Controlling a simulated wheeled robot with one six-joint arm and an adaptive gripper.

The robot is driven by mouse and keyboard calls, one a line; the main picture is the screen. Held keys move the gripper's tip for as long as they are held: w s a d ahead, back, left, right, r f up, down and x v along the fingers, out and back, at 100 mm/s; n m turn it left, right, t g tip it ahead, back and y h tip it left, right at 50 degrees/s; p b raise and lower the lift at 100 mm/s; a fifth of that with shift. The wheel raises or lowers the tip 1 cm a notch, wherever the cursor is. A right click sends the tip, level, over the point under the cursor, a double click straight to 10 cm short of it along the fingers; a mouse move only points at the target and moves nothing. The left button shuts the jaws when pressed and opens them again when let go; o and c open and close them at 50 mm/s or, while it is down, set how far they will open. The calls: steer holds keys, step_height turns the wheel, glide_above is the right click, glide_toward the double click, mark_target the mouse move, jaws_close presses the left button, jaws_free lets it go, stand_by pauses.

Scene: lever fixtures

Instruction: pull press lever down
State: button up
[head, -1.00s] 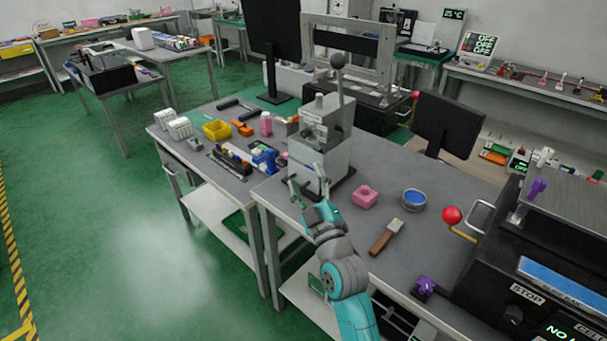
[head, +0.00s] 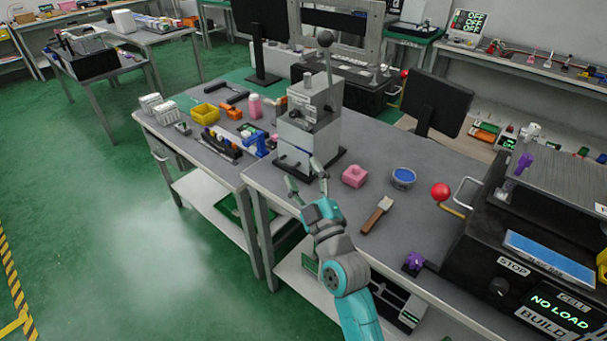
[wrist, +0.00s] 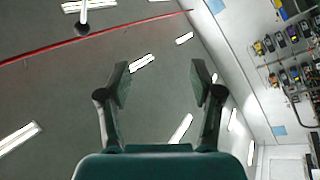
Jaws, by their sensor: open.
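The grey press (head: 308,125) stands upright on the workbench, on a dark base. Its press lever (head: 324,38) is a thin rod with a dark ball knob, and it points up above the press top. My gripper (head: 304,182) is open and empty in front of the press, near the bench's front edge and well below the knob. In the wrist view my open gripper (wrist: 160,85) points up at the ceiling with nothing between its fingers. A dark ball on a pale rod shows at that view's upper left; I cannot tell whether it is the lever knob.
A pink block (head: 354,176), a blue round tin (head: 403,178) and a brush (head: 378,214) lie right of the press. A black machine with a red ball lever (head: 441,192) stands further right. A monitor (head: 437,97) stands behind. The floor at left is clear.

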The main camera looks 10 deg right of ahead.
steer(key=v, duration=1.2)
steer(key=shift+f, duration=0.1)
stand_by(0.7)
